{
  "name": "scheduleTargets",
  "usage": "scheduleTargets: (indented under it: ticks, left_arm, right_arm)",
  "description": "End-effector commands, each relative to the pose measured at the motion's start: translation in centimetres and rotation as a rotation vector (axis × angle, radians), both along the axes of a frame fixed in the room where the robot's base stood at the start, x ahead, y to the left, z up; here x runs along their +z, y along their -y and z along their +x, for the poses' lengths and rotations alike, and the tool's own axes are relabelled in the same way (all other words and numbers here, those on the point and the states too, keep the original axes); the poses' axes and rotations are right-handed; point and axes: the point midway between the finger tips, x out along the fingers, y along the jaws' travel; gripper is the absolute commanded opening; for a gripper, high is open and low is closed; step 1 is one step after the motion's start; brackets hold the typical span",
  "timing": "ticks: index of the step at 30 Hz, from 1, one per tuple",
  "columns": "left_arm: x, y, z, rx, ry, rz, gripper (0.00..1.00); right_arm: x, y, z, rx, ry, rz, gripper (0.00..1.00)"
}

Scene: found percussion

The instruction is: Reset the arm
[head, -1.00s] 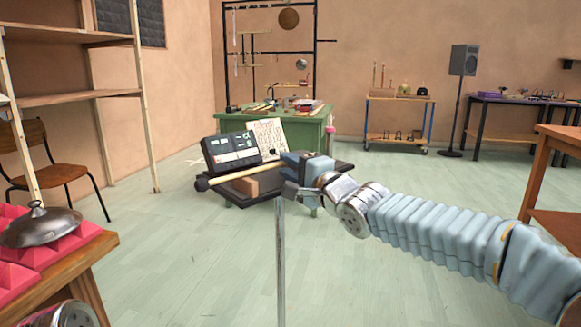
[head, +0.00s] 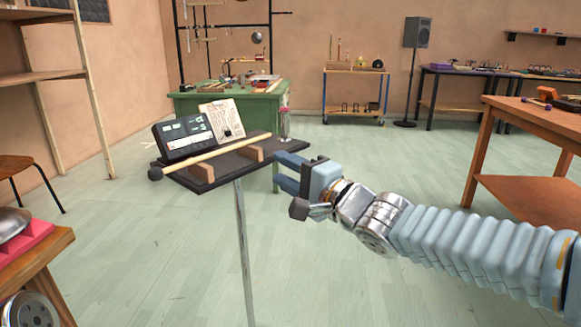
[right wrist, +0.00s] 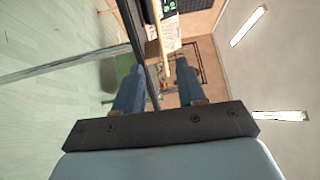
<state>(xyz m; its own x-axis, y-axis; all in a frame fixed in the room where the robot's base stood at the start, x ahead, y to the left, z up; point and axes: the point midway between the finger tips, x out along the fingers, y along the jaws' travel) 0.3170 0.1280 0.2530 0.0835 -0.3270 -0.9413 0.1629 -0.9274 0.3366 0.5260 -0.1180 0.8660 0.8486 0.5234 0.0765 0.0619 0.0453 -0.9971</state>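My right gripper (head: 278,171) stands just off the right side of a dark stand tray (head: 290,144). Its two blue fingers are spread with nothing between them; they also show apart in the right wrist view (right wrist: 158,72). A mallet (head: 215,156) with a pale stick and dark round head lies across two wooden blocks (head: 228,172) on the tray. The stick also shows beyond the fingers in the right wrist view (right wrist: 160,38). My left gripper is in neither view.
The tray also holds a dark electronic box (head: 183,138), a paper sheet (head: 222,118) and a jar (head: 284,125). A wooden table (head: 520,110) stands at right, another (head: 40,262) at lower left.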

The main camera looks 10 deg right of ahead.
Motion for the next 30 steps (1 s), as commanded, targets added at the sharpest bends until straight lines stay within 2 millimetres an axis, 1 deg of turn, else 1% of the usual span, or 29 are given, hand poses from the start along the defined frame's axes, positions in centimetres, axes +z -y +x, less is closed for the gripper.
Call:
scheduleTargets:
  ticks: [1,4,14,16,17,20,21,23,24,26,27,29,30]
  left_arm:
    - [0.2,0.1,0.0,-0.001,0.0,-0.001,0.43]
    - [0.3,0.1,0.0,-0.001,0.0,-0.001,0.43]
    - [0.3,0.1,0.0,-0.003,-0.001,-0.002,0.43]
    - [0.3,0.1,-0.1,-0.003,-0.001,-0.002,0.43]
    - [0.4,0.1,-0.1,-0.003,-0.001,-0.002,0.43]
    - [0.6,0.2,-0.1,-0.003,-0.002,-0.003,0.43]
    - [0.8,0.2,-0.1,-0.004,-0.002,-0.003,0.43]
    - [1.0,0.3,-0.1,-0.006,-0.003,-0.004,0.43]
    - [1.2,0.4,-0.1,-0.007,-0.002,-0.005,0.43]
    - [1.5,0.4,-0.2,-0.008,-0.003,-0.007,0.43]
    - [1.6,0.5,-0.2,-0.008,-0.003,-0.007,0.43]
    - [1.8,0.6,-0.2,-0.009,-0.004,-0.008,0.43]
    - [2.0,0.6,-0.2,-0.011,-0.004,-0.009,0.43]
  right_arm:
    - [0.1,0.3,-0.5,0.0,0.0,0.0,0.4]
    - [-0.1,0.6,-0.9,0.0,-0.002,0.001,0.4]
    - [-0.2,0.6,-1.0,0.0,-0.003,0.001,0.4]
    - [-1.0,0.6,-0.6,-0.003,-0.013,-0.01,0.4]
    - [-1.7,0.6,-0.3,-0.006,-0.021,-0.021,0.4]
    - [-6.2,0.6,1.4,-0.02,-0.077,-0.09,0.4]
    - [-8.9,0.6,2.2,-0.025,-0.11,-0.133,0.4]
    - [-13.7,0.6,3.1,-0.029,-0.167,-0.213,0.4]
    - [-17.3,0.5,3.5,-0.025,-0.21,-0.273,0.4]
    - [-22.6,0.5,3.5,-0.011,-0.273,-0.367,0.4]
    - [-26.0,0.5,3.1,0.004,-0.316,-0.429,0.4]
    - [-30.9,0.4,2.1,0.038,-0.376,-0.52,0.4]
    - [-34.0,0.4,1.1,0.067,-0.413,-0.58,0.4]
